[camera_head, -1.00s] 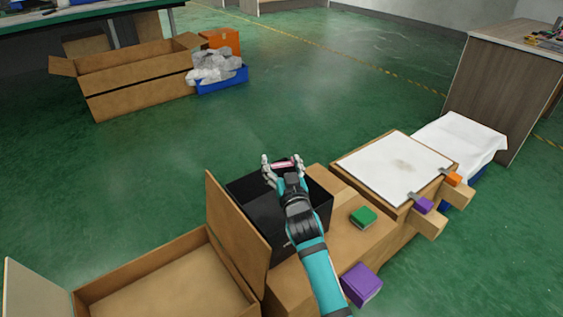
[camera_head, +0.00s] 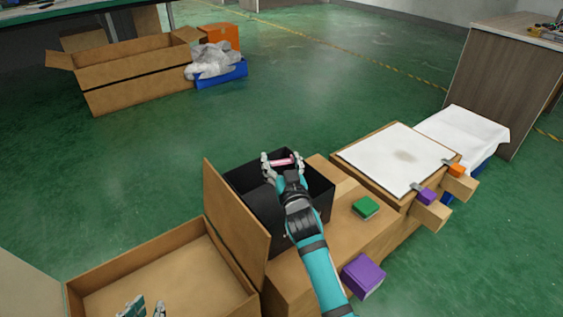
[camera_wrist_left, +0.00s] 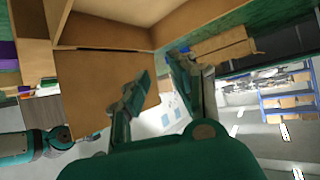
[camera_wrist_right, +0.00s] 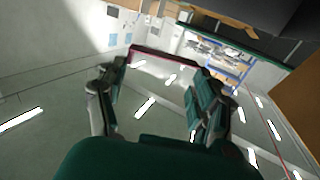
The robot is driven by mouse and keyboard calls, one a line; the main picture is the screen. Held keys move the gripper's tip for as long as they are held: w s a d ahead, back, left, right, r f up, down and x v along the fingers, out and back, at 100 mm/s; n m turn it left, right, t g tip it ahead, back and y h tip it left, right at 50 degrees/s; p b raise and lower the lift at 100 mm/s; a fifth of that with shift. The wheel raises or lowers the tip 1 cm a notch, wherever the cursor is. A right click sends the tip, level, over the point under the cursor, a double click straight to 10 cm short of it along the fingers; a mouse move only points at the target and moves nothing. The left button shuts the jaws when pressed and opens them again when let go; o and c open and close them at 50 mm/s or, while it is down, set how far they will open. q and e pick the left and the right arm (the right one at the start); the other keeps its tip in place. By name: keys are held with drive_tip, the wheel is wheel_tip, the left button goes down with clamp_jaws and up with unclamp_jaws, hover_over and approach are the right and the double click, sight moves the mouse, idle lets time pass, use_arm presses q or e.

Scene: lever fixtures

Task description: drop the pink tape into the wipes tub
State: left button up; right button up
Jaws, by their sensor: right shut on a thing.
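My right gripper (camera_head: 282,164) is shut on the pink tape (camera_head: 284,161) and holds it above a black open box (camera_head: 250,210) with a divider. No label shows, so I cannot tell whether this box is the wipes tub. In the right wrist view the tape (camera_wrist_right: 165,55) spans between the two fingertips, seen edge-on as a thin pinkish-red strip. My left gripper (camera_head: 146,308) is at the bottom left, over the open cardboard box. In the left wrist view its fingers (camera_wrist_left: 157,75) stand apart with nothing between them.
The open cardboard box (camera_head: 162,282) has a raised flap (camera_head: 236,220) beside the black box. A green block (camera_head: 365,207), a purple block (camera_head: 362,276) and a white-topped board (camera_head: 398,158) are to the right. Cardboard boxes (camera_head: 130,85) stand on the floor behind.

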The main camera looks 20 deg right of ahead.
drive_tip(key=shift+f, duration=0.25)
drive_tip(key=shift+c, duration=1)
clamp_jaws()
use_arm(q)
drive_tip(key=shift+w+d+r+t+h, duration=0.2)
drive_tip(key=shift+w+r+t, duration=0.25)
drive_tip(key=shift+r, duration=0.15)
drive_tip(key=shift+w+d+r+t+h, duration=0.1)
drive_tip(key=shift+w+d+r+t, duration=0.1)
drive_tip(key=shift+w+r+t, duration=0.35)
drive_tip(key=shift+s, duration=0.15)
use_arm(e)
drive_tip(key=shift+c, duration=2.4)
unclamp_jaws()
drive_tip(key=shift+s+f, duration=0.1)
drive_tip(key=s, duration=1.1)
drive_tip(key=shift+s+a, duration=0.4)
